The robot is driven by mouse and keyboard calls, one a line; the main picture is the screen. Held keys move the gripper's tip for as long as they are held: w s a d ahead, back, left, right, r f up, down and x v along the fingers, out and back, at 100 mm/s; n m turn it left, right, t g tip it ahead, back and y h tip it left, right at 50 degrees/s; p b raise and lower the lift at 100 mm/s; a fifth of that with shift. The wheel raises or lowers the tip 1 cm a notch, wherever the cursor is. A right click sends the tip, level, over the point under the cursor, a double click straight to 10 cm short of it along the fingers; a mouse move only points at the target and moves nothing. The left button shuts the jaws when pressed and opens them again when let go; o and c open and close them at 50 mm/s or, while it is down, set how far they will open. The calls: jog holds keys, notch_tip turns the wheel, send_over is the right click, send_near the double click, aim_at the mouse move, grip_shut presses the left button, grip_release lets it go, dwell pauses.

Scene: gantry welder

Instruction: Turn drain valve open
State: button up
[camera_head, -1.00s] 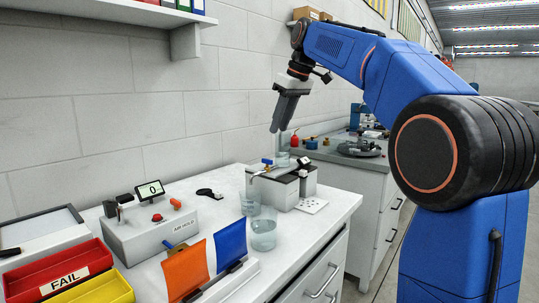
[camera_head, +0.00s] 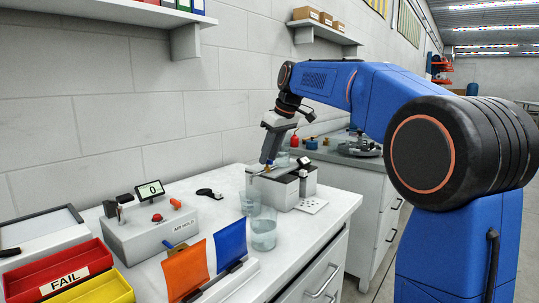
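My gripper (camera_head: 268,162) points down over the white and grey box-shaped fixture (camera_head: 283,193) at the back of the bench. Its fingertips are at the small valve on top of this fixture, where a brass-coloured part (camera_head: 267,169) shows just below them. The blue handle is now hidden behind the fingers. Whether the fingers touch or grip it cannot be seen. A clear upright cylinder stands behind the fixture, partly covered by my gripper.
Two clear beakers, one holding liquid (camera_head: 263,234), stand in front of the fixture. A blue flag-like panel (camera_head: 230,243) and an orange one (camera_head: 186,269) stand nearer. A grey box with a display (camera_head: 151,190) and a red bin (camera_head: 58,270) are at left.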

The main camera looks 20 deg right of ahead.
grip_shut()
jog(key=shift+m, duration=0.3)
jog(key=m, duration=0.1)
jog(key=m+h, duration=0.1)
jog(key=m, duration=0.1)
jog(key=shift+s+a+m+t+h, duration=0.15)
jog(key=shift+a+m+t+h, duration=0.1)
jog(key=shift+m+t+h, duration=0.05)
jog(key=m+h, duration=0.1)
jog(key=m, duration=0.2)
jog(key=shift+a+m, duration=0.15)
jog(key=shift+m, duration=0.15)
jog(key=m+h, duration=0.2)
jog(key=m, duration=0.3)
jog(key=shift+a, duration=0.2)
jog(key=m, duration=0.1)
jog(key=m+g+h, duration=0.1)
jog(key=m, duration=0.3)
jog(key=shift+w+a+g+h, duration=0.1)
jog(key=shift+w+g+h, duration=0.15)
jog(key=shift+g+h, duration=0.15)
